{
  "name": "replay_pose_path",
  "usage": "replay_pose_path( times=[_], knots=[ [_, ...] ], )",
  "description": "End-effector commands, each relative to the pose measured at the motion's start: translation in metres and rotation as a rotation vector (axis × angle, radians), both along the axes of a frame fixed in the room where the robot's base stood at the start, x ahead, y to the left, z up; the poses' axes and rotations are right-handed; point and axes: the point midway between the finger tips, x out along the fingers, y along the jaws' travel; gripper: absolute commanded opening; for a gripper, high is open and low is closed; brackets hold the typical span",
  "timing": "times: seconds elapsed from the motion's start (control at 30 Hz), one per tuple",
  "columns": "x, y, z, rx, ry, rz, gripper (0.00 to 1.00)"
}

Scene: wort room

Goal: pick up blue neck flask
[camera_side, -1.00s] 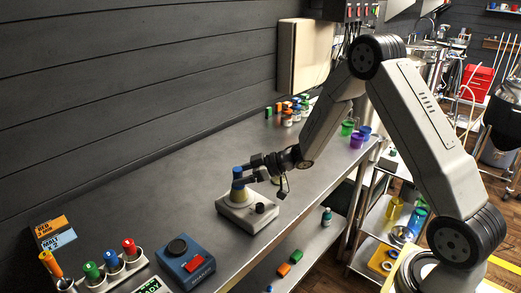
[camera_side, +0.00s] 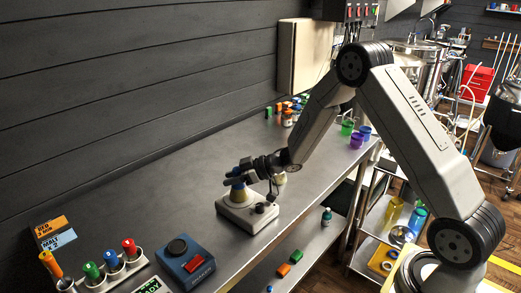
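The blue neck flask (camera_side: 238,193) stands upright on a white stirrer-like device (camera_side: 246,213) on the grey bench. Its pale yellowish lower part shows, and a bit of the blue neck shows above my fingers. My gripper (camera_side: 235,178) comes in from the right and is level with the neck, with its fingers reaching across it. The fingers hide most of the neck, and I cannot tell whether they are shut on it.
A blue device with a red button (camera_side: 186,260) and a white rack of colour-capped tubes (camera_side: 101,275) stand at front left. The bench left of the flask is clear.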

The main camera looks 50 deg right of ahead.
Motion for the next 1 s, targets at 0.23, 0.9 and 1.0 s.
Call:
replay_pose_path(
  times=[0.23,0.9,1.0],
  knots=[
    [0.0,0.0,0.001,0.0,-0.001,0.0,0.0],
    [0.001,0.0,0.029,-0.001,-0.004,0.0,0.0],
    [-0.005,0.0,0.039,-0.001,-0.003,0.0,0.0]
  ],
)
